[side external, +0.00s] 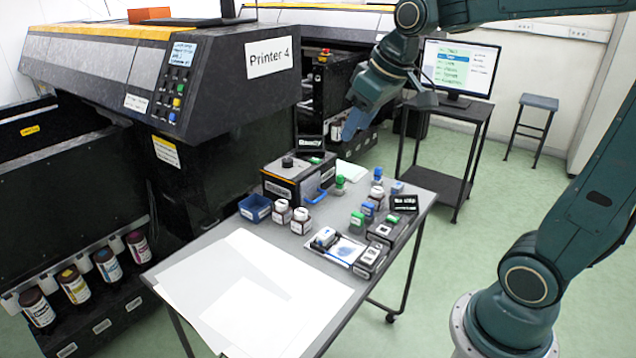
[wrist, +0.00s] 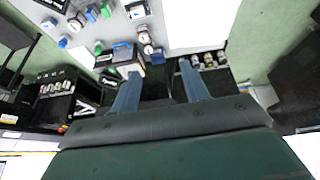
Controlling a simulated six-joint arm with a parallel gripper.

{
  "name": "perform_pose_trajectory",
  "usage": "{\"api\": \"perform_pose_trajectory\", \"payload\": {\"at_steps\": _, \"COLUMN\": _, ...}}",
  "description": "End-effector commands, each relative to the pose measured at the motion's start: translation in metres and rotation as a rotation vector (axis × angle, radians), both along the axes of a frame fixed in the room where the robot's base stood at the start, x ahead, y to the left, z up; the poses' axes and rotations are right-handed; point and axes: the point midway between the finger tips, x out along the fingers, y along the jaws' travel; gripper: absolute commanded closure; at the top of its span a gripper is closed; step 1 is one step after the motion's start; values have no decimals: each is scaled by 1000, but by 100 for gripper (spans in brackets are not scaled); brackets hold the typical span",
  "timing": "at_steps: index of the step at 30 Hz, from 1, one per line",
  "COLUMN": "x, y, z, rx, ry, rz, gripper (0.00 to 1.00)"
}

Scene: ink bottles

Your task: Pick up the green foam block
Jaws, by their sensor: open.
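Several small green things stand on the grey table (side external: 232,219), and I cannot tell for certain which is the green foam block. One green-topped piece (side external: 340,183) stands right of the black box, another (side external: 357,219) stands among blue-topped pieces, and a flat green patch (side external: 314,160) lies behind the box. A green piece also shows in the wrist view (wrist: 98,49). My gripper (side external: 353,126) is above and behind the table's far edge, well apart from all of these. In the wrist view its two blue fingers (wrist: 160,72) are spread with nothing between them.
A black box (side external: 290,184) with a blue handle, a blue tray (side external: 255,208), white-capped bottles (side external: 300,220) and stamp pads (side external: 370,259) crowd the table's far half. White sheets (side external: 255,295) cover the near end. The large printer (side external: 170,70) stands left; a monitor (side external: 460,66) stands behind.

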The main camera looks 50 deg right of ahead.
Motion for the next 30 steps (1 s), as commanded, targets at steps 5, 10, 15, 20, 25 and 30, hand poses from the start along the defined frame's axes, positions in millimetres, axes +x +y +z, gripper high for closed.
{"api": "perform_pose_trajectory", "payload": {"at_steps": 5, "x": 42, "y": -30, "z": -8, "rx": -1, "ry": 16, "rz": -2, "gripper": 55}}
{"api": "perform_pose_trajectory", "payload": {"at_steps": 10, "x": 77, "y": -62, "z": -21, "rx": -2, "ry": 26, "rz": -2, "gripper": 55}}
{"api": "perform_pose_trajectory", "payload": {"at_steps": 15, "x": 109, "y": -98, "z": -40, "rx": 0, "ry": 34, "rz": -1, "gripper": 55}}
{"api": "perform_pose_trajectory", "payload": {"at_steps": 20, "x": 135, "y": -134, "z": -62, "rx": 3, "ry": 41, "rz": -2, "gripper": 55}}
{"api": "perform_pose_trajectory", "payload": {"at_steps": 25, "x": 157, "y": -175, "z": -92, "rx": 9, "ry": 47, "rz": -3, "gripper": 55}}
{"api": "perform_pose_trajectory", "payload": {"at_steps": 30, "x": 173, "y": -217, "z": -127, "rx": 15, "ry": 50, "rz": -3, "gripper": 55}}
